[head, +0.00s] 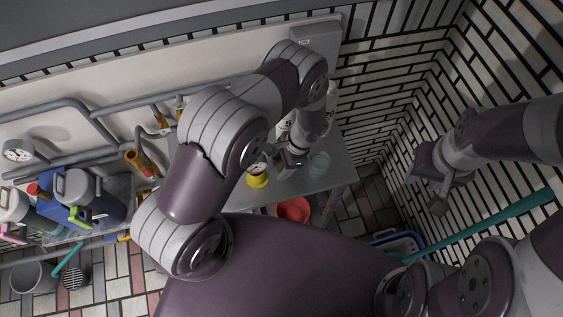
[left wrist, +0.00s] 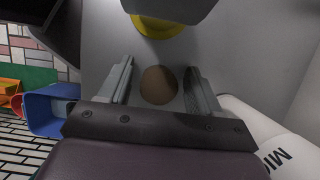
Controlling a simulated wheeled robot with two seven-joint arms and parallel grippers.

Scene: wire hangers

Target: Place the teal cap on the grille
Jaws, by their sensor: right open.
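My left gripper (head: 289,161) is low over the table. In the left wrist view its fingers (left wrist: 161,88) are apart, with a brown disc (left wrist: 159,85) visible between them and a gap on each side. I cannot make out the grille with certainty. My right gripper (head: 437,187) is open and empty at the right, well away from the table.
A yellow round object (head: 257,180) sits beside my left gripper; yellow also shows in the wrist view (left wrist: 157,27). A red bowl (head: 293,210) is below the table's front edge. A blue bin (head: 404,243) stands lower right. Grey pipes (head: 70,106) and bottles crowd the left.

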